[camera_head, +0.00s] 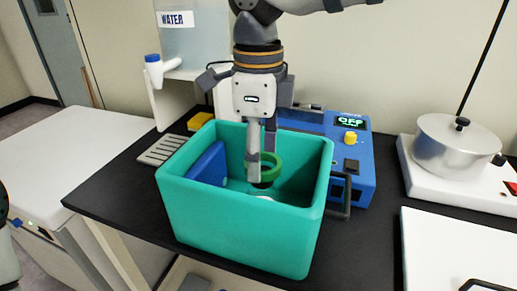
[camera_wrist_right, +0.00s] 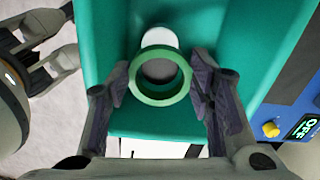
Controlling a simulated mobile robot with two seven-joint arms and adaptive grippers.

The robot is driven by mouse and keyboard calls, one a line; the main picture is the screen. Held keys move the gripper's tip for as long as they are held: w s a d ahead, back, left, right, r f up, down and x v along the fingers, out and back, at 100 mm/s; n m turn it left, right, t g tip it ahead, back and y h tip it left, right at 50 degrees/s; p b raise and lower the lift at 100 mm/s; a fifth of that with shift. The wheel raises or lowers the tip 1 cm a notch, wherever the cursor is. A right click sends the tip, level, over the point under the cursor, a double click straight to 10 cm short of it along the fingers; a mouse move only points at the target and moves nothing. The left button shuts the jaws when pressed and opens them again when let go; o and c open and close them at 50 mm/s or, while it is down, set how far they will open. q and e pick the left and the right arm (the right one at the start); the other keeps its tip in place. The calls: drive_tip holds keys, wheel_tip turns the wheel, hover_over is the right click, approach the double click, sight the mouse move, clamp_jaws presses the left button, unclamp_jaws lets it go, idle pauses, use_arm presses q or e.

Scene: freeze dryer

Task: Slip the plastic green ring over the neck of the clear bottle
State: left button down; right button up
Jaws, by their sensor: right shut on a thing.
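My right gripper (camera_head: 262,168) points down into the teal bin, shut on the green ring (camera_head: 268,165). In the right wrist view, the ring (camera_wrist_right: 160,98) lies between the two fingertips (camera_wrist_right: 157,88). A dark round shape (camera_head: 262,184) shows just under the ring, with a pale rounded thing (camera_head: 264,198) below it. This may be the bottle; its clear body cannot be made out. I cannot tell whether the ring is around its neck or above it. My left gripper (camera_wrist_right: 62,38) shows at the wrist view's left edge, its fingers apart and empty.
The teal bin (camera_head: 240,236) has high walls around the gripper. A blue object (camera_head: 207,165) leans inside it. A blue device with an OFF display (camera_head: 352,122) stands close behind right. A metal pot (camera_head: 455,146) is at right, a water tank (camera_head: 195,45) behind.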

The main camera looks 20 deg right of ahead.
drive_tip(key=shift+f, duration=0.3)
idle(0.4)
drive_tip(key=shift+f, duration=0.3)
drive_tip(key=o, duration=0.8)
drive_tip(key=shift+r, duration=3.55)
